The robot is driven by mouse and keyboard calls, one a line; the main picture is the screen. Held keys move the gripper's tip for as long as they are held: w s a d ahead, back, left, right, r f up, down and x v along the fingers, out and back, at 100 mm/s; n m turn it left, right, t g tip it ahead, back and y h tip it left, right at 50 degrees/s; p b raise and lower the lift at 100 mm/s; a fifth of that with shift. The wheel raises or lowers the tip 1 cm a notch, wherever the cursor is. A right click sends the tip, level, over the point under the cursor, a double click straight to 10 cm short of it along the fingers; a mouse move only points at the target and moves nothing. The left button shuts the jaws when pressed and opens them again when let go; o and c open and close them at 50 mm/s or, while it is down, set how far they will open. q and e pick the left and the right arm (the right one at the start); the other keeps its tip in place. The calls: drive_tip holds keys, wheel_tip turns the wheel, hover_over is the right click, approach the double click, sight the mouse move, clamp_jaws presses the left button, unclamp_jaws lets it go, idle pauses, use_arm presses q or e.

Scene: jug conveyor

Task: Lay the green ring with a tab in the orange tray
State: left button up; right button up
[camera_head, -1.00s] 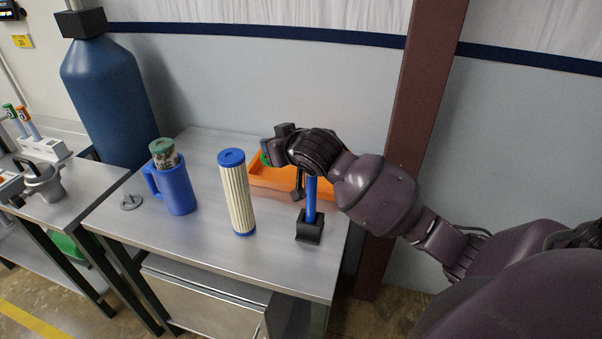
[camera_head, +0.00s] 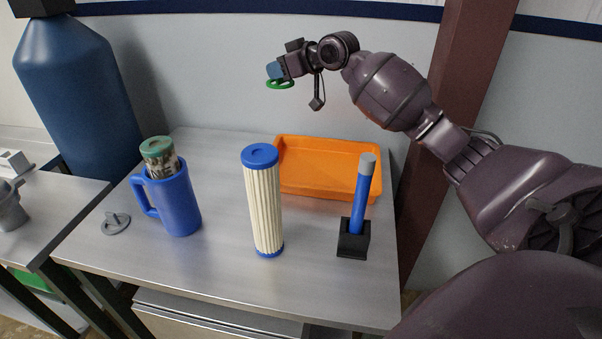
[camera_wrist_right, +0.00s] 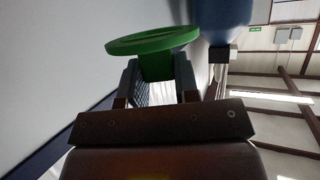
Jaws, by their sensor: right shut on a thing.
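The green ring with a tab (camera_head: 280,85) is held in the air by my right gripper (camera_head: 275,70), above and behind the table. In the right wrist view my right gripper (camera_wrist_right: 158,85) is shut on the ring's tab, and the round part of the green ring (camera_wrist_right: 153,40) sticks out beyond the fingertips. The orange tray (camera_head: 330,187) lies at the back right of the table, lower and to the right of the ring; its visible floor is empty. My left gripper is in neither view.
A blue-capped pleated filter (camera_head: 265,205) stands before the tray's left end. A blue stick in a black holder (camera_head: 352,242) stands before its right part. A blue mug (camera_head: 176,205) holding a green-topped jar and a grey disc (camera_head: 115,222) are at left on the metal table (camera_head: 225,290).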

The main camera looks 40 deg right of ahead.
drive_tip(key=shift+w+d+f, duration=0.1)
drive_tip(key=shift+w+f, duration=0.1)
drive_tip(key=f+b, duration=0.1)
drive_tip(key=f, duration=0.5)
drive_tip(key=f+b, duration=0.1)
drive_tip(key=f, duration=0.6)
drive_tip(key=f+b, duration=0.1)
drive_tip(key=f, duration=0.5)
drive_tip(key=shift+s+f, duration=0.3)
drive_tip(key=shift+d+f, duration=0.1)
drive_tip(key=shift+f, duration=0.15)
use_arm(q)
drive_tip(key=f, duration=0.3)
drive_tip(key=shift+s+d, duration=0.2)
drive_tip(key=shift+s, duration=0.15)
use_arm(e)
drive_tip(key=shift+r, duration=0.1)
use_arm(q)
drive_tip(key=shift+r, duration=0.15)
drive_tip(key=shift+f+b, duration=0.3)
use_arm(e)
drive_tip(key=shift+f, duration=0.55)
